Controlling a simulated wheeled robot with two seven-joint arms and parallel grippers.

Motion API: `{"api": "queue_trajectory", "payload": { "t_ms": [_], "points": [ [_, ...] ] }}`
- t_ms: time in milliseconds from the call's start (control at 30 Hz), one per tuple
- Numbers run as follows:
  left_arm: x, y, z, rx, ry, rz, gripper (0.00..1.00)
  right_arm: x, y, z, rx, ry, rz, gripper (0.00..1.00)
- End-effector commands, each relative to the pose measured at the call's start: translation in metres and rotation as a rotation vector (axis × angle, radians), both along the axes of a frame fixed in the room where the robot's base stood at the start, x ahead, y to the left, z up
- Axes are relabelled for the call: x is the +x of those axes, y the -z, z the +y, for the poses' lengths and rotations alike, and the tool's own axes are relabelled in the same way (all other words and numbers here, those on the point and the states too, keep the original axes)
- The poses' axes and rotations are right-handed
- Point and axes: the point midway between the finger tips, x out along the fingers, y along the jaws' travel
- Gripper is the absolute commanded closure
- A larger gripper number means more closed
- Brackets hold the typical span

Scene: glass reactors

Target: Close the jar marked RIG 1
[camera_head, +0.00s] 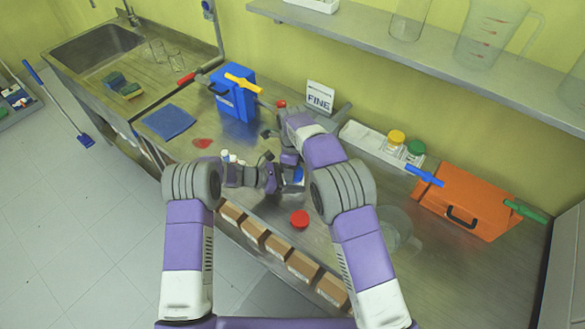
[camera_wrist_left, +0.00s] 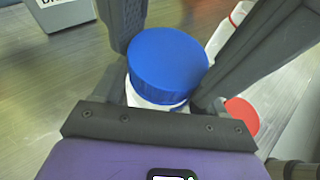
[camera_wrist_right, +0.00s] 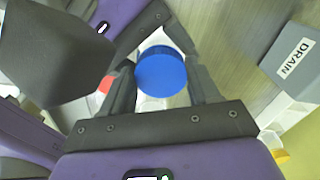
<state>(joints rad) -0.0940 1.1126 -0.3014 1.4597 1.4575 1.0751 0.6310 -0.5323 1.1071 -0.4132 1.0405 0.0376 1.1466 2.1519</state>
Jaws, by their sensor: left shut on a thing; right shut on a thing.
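A blue lid (camera_wrist_left: 167,66) sits on top of a white jar (camera_wrist_left: 140,98) in the left wrist view, level or nearly so. The blue lid also shows in the right wrist view (camera_wrist_right: 161,72) and as a small patch in the head view (camera_head: 298,175). My left gripper (camera_head: 273,178) is shut on the jar, below the lid. My right gripper (camera_head: 291,160) is shut on the blue lid, its fingers on either side. The two grippers are close together over the bench. No RIG 1 mark is readable, and most of the jar is hidden by fingers.
A red lid (camera_head: 299,218) lies in front of the grippers; another red disc (camera_head: 202,143) lies left. A blue box (camera_head: 233,92) and a FINE sign (camera_head: 320,97) stand behind. An orange box (camera_head: 467,203) and a clear beaker (camera_head: 398,230) are on the right.

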Motion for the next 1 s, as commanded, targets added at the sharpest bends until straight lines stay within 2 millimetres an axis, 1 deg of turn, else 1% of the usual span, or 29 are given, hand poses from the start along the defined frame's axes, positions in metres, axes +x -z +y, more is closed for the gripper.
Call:
{"api": "queue_trajectory", "payload": {
  "t_ms": [200, 233, 300, 400, 600, 667, 900, 1000],
  "points": [
    [0.0, 0.0, 0.001, 0.001, -0.001, 0.0, 1.0, 0.0, 0.0, 0.0, 0.0, -0.001, -0.001, 0.67],
    [0.0, 0.0, 0.0, 0.001, -0.001, 0.0, 1.0, 0.0, -0.001, 0.0, 0.0, -0.001, -0.001, 0.38],
    [0.0, 0.0, 0.0, 0.001, -0.001, 0.0, 1.0, 0.0, 0.0, 0.0, 0.0, -0.002, -0.001, 0.27],
    [0.0, 0.0, 0.0, 0.001, 0.0, 0.001, 1.0, 0.0, 0.0, 0.0, 0.0, -0.002, 0.0, 0.14],
    [0.0, 0.0, 0.0, 0.001, -0.001, 0.001, 1.0, -0.001, 0.0, 0.0, 0.0, -0.004, 0.003, 0.14],
    [0.0, 0.0, 0.0, 0.001, -0.001, 0.001, 1.0, -0.001, -0.003, 0.001, 0.0, -0.004, 0.003, 0.14],
    [0.0, 0.0, 0.0, 0.001, -0.001, 0.001, 1.0, 0.0, -0.034, 0.001, 0.002, -0.004, -0.002, 0.14],
    [0.0, 0.0, 0.0, 0.001, -0.001, 0.001, 1.0, 0.0, -0.042, 0.0, 0.0, -0.004, 0.0, 0.14]
  ]
}}
